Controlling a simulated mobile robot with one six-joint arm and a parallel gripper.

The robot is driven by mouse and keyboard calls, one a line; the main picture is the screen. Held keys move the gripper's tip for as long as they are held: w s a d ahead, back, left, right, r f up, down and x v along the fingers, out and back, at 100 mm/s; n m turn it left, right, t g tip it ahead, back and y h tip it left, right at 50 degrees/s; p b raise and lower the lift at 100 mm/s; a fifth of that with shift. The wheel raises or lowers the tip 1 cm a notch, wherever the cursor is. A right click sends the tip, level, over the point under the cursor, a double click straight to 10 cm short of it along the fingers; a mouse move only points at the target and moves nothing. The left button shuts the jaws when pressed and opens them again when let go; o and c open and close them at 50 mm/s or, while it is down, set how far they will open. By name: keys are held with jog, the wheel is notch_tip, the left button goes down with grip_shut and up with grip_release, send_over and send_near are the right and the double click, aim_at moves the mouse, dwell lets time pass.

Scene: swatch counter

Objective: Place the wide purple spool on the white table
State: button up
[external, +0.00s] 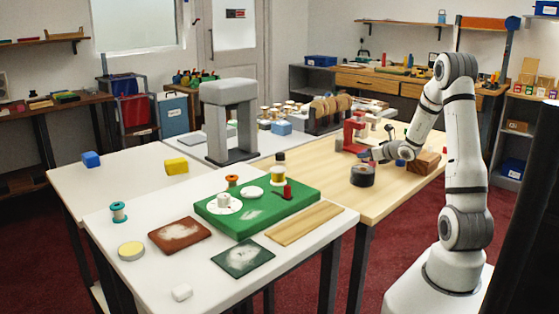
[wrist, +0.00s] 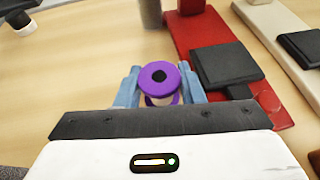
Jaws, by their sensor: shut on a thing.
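The wide purple spool (wrist: 160,84) is in the wrist view, a purple ring-shaped top with a dark centre hole and a paler body below. My gripper (wrist: 160,88) is shut on it, with a blue finger on each side. The spool looks upright; whether it touches the wood below is unclear. In the external view my gripper (external: 400,162) is low over the light wooden table (external: 385,196), and I cannot make out the spool there. White table surfaces are at the front (external: 215,275) and at the left (external: 120,180).
A red stand with a black pad (wrist: 215,60) is close right of the spool. A dark roll (external: 362,176) and wooden block (external: 425,162) are near my gripper. The front white table bears a green board (external: 300,195) and loose pieces; its front left has bare room.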

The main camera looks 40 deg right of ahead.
jog(key=o, duration=0.7)
jog(key=shift+f, duration=0.1)
jog(key=shift+o, duration=0.2)
